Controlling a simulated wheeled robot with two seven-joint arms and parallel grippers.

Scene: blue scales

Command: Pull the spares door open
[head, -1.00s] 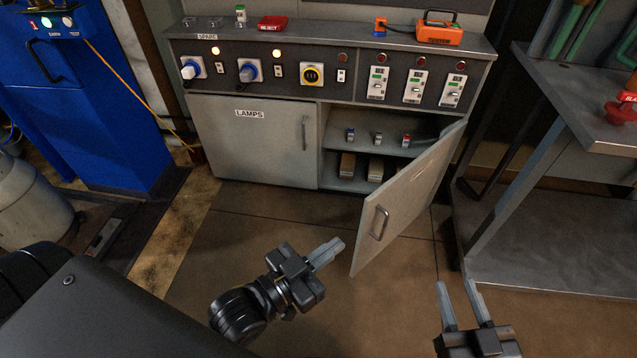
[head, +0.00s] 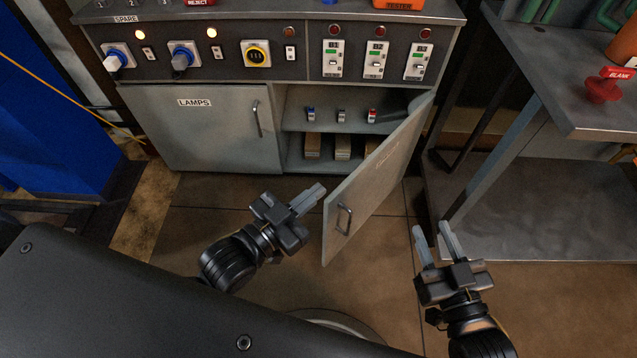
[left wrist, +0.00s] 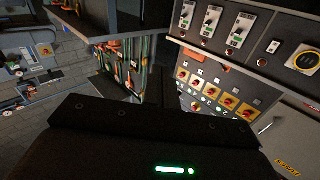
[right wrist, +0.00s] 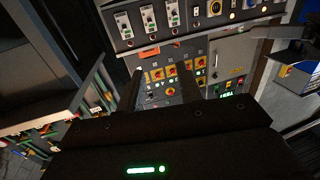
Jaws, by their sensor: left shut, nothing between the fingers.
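The spares door (head: 375,185) is the right-hand door of the grey cabinet. It stands wide open, swung out toward me, with its bar handle (head: 344,219) near the free edge. My left gripper (head: 310,197) is shut and empty, just left of the door's free edge and apart from the handle. My right gripper (head: 432,236) has its fingers spread, with nothing between them, to the right of the door and apart from it. The open compartment shows small switch-like parts (head: 341,115) on the upper shelf and brown blocks (head: 343,147) below.
The closed LAMPS door (head: 205,135) is left of the opening. Above it runs a panel of switches and breakers (head: 270,55). A grey metal bench (head: 575,115) stands at the right, a blue cabinet (head: 40,120) at the left. The floor before the cabinet is mostly clear.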

